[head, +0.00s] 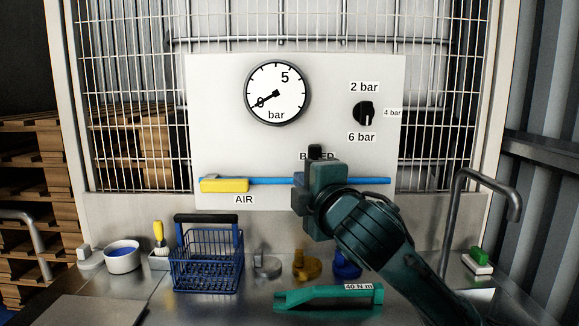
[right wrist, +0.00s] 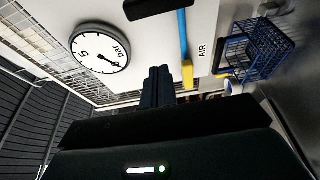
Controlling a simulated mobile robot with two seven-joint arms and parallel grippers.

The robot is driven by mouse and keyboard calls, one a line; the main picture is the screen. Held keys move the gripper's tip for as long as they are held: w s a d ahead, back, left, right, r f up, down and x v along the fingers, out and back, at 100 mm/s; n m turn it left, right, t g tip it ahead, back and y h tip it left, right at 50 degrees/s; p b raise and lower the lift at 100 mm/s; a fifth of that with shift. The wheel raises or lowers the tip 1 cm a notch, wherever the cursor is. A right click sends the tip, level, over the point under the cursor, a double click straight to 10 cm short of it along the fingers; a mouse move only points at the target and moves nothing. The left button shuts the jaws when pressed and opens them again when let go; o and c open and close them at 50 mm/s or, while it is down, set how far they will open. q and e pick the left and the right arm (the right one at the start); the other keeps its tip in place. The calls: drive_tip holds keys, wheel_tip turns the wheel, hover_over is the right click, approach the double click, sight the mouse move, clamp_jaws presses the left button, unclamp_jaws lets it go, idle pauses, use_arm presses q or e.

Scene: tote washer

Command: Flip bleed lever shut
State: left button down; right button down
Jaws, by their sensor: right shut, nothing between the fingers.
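The panel's BLEED label is partly covered by a black block (head: 316,152), which looks like the upper end of the bleed lever. In the right wrist view a dark bar (right wrist: 158,7), likely the same lever, lies across the line of the blue pipe (right wrist: 182,35) at the top edge. The rest of the lever is hidden behind my right gripper. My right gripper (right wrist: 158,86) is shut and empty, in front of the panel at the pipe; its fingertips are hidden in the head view. I cannot tell whether it touches the lever. My left gripper is not in view.
A yellow AIR lever (head: 224,185) lies along the blue pipe. The gauge (head: 277,93) needle points near 0. A black selector knob (head: 364,113) is at upper right. Below stand a blue basket (head: 207,262), a green torque tool (head: 328,298) and coloured fittings. A bent tap (head: 479,179) rises at right.

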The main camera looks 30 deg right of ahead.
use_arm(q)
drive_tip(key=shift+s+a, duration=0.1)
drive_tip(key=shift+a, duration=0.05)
use_arm(e)
drive_tip(key=shift+r, duration=0.15)
use_arm(q)
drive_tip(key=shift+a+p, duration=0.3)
drive_tip(key=shift+p, duration=0.6)
use_arm(e)
drive_tip(key=w+d, duration=0.5)
drive_tip(key=w, duration=0.2)
drive_tip(key=shift+w+d, duration=0.2)
drive_tip(key=shift+w, duration=0.1)
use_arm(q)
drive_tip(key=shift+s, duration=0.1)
use_arm(e)
drive_tip(key=shift+w+d, duration=0.1)
